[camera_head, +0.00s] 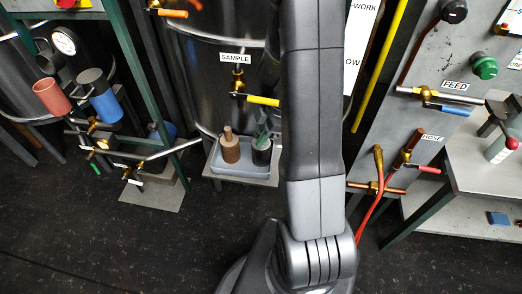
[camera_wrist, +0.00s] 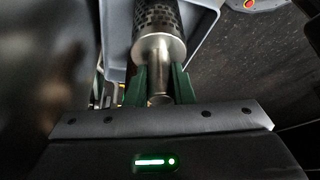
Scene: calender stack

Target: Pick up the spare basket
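The spare basket, a metal cylinder with a perforated side (camera_wrist: 158,18) and a smooth silver end, shows at the top middle of the wrist view. A narrower stem runs from its end toward my gripper (camera_wrist: 159,72). My gripper's two green fingers lie on either side of this stem and appear to close on it, just below the wide collar. The finger contact faces are partly hidden.
A grey-blue tray (camera_wrist: 204,32) lies around and behind the basket. A panel with valves (camera_head: 405,130) and a bench (camera_head: 465,195) stand right. Dark floor is open at lower left.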

